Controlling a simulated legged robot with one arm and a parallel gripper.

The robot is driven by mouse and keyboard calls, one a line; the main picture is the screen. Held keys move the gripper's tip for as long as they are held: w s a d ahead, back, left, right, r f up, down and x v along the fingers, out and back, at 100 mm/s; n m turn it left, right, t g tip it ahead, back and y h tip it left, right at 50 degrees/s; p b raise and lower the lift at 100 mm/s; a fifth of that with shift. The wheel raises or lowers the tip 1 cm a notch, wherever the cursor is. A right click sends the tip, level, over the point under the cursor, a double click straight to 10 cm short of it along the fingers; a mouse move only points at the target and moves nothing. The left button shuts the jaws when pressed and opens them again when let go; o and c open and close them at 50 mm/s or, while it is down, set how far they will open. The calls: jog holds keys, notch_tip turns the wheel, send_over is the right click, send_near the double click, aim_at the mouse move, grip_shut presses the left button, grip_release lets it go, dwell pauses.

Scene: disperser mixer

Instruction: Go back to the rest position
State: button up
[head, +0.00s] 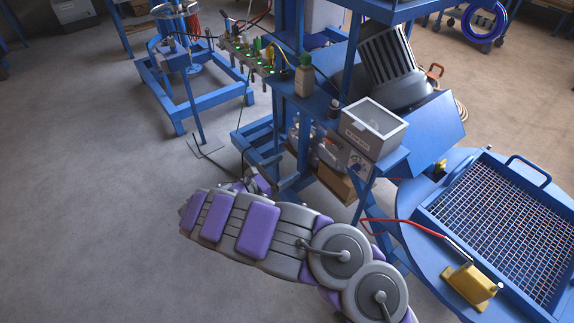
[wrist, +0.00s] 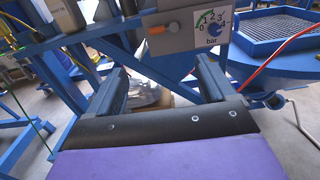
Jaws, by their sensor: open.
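My gripper (wrist: 160,78) is open in the wrist view, with its two dark fingers spread and nothing held between them. Beyond the fingers are the blue frame and a grey control box (wrist: 172,32) with a small knob and a bar dial (wrist: 211,29). In the head view my grey and purple arm reaches to the left across the lower middle. I cannot tell from these views whether the gripper touches the frame.
The concrete floor (head: 80,190) at left is clear.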

dwell(0.4)
jog(key=s+d+r+m+g+h, duration=0.1)
jog(key=s+d+r+m+g, duration=0.4)
jog(key=d+r, duration=0.45)
jog(key=s+d+r+m+g+h, duration=0.1)
jog(key=s+d+r+m+g, duration=0.35)
jog(key=d, duration=0.75)
jog(key=s+d+r+m+g+y, duration=0.2)
jog(key=s+d+r+m+y, duration=0.1)
jog(key=s+m, duration=0.25)
jog(key=s+d+r+m+g+y, duration=0.2)
jog(key=s+d+r+m+g, duration=0.15)
jog(key=s, duration=0.35)
jog(key=s+a+f+m+t+y, duration=0.1)
jog(key=s+a+y, duration=0.4)
jog(key=s, duration=0.5)
jog(key=s+a+f+m+t+y, duration=0.1)
jog(key=s+a+f+m+y, duration=0.2)
jog(key=s+a+m+y, duration=0.2)
jog(key=s+a+y, duration=0.1)
jog(key=s+a, duration=0.2)
jog(key=s, duration=0.2)
jog(key=shift+s+a+f+t+y, duration=0.15)
jog(key=shift+s+t+y, duration=0.1)
jog(key=shift+t+y, duration=0.05)
jog(key=shift+m, duration=0.25)
jog(key=shift+c, duration=0.4)
